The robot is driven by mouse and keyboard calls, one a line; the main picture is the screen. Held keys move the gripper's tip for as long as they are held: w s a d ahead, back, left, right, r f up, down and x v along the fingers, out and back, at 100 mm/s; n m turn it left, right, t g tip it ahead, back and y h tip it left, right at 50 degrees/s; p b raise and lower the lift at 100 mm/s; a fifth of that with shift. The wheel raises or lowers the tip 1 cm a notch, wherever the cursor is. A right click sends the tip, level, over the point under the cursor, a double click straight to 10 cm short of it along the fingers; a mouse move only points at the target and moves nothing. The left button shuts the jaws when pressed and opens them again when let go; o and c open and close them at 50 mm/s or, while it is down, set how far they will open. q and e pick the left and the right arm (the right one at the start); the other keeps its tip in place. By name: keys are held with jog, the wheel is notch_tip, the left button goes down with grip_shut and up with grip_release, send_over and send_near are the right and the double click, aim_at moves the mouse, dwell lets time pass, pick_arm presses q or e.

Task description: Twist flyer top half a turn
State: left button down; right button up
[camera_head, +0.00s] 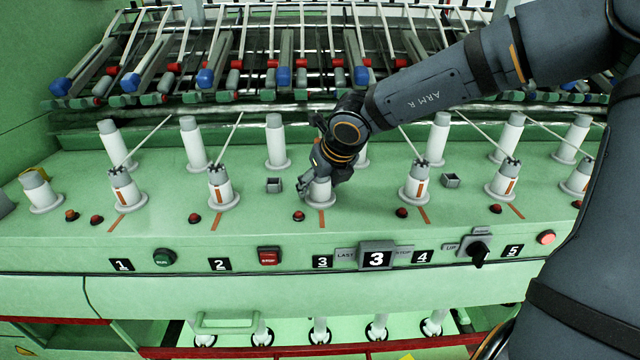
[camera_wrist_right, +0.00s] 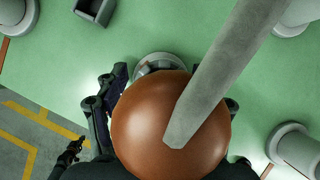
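The flyer top (camera_head: 320,188) at station 3 is a pale cylinder with an orange stripe below, partly hidden by my right gripper (camera_head: 320,178). My right gripper reaches down over it from above, with fingers on either side. In the right wrist view, a large orange-brown dome (camera_wrist_right: 165,125) fills the space between the fingers and hides their tips and the top. Whether the fingers press on the flyer top cannot be made out. A dark shape low at the left looks like my left gripper (camera_wrist_right: 72,152); its fingers are too small to read.
Neighbouring flyers stand close at left (camera_head: 222,188) and right (camera_head: 415,185), with a rear row behind. A pale rod (camera_wrist_right: 225,75) slants across the dome. A small open box (camera_head: 274,185) and red buttons (camera_head: 299,215) sit on the green deck. Sloping rods and rollers rise behind.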

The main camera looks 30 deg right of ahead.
jog(key=o, duration=0.5)
